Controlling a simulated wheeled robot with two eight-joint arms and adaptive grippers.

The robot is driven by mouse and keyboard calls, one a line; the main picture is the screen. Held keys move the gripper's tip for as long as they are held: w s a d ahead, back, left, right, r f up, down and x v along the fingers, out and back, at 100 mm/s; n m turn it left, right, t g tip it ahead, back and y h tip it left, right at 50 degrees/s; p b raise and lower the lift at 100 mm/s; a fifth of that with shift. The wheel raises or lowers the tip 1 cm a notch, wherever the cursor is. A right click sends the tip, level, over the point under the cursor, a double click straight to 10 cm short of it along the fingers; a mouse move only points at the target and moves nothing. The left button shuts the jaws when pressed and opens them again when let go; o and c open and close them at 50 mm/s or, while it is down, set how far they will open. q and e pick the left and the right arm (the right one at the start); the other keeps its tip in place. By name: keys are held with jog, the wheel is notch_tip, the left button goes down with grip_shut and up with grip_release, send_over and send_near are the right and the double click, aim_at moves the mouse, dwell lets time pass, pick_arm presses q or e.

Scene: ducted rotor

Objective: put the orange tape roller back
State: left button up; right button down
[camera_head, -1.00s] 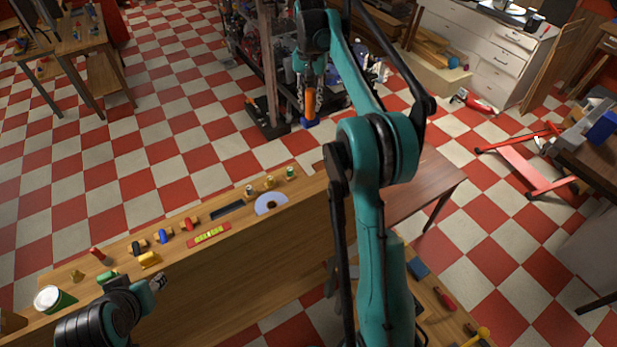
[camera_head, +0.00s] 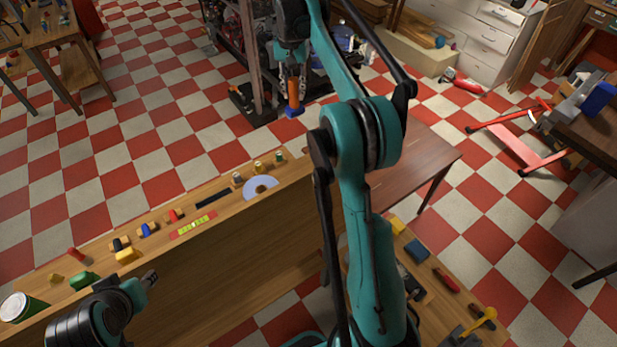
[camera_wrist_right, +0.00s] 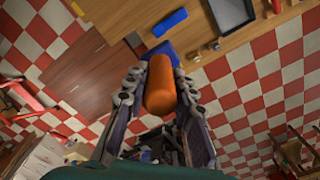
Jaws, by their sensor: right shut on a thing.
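The orange tape roller (camera_head: 294,92) hangs with its orange handle up and its blue head (camera_head: 294,111) at the bottom in the head view. My right gripper (camera_head: 291,78) is shut on it, high in front of me. In the right wrist view the orange handle (camera_wrist_right: 160,88) sits between the two fingers, with blue showing behind it. My left gripper (camera_head: 149,279) is low at the left, above the near edge of the long wooden bench (camera_head: 220,245). Its fingertips are too small to tell open from shut. The roller hangs beyond the bench, apart from any surface.
The bench carries a green can (camera_head: 22,308), a yellow-green level (camera_head: 193,225), a pale disc (camera_head: 261,187) and several small parts. A reddish-brown table (camera_head: 410,165) stands at the right. A dark rack (camera_head: 255,60) is behind the roller. A red-framed stand (camera_head: 515,145) is far right.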

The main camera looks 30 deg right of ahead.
jog(key=shift+s+f+b, duration=0.25)
jog(key=shift+f+b, duration=0.4)
jog(key=shift+f, duration=0.4)
jog(key=shift+s+f, duration=0.2)
jog(key=shift+s, duration=0.05)
jog(key=shift+s+a+f+p, duration=0.25)
jog(key=shift+s+a+f, duration=0.05)
jog(key=shift+s+f, duration=1.5)
jog(key=shift+s+a+f+p, duration=0.3)
jog(key=shift+s+f, duration=1.45)
jog(key=shift+s, duration=0.05)
jog(key=shift+s+a+f+p, duration=0.25)
jog(key=shift+s+a+f, duration=0.05)
jog(key=shift+s+f, duration=1.5)
pick_arm(q)
jog(key=shift+s+f, duration=0.2)
jog(key=shift+f, duration=0.15)
pick_arm(e)
jog(key=c, duration=1.3)
grip_release()
jog(key=shift+o, duration=0.2)
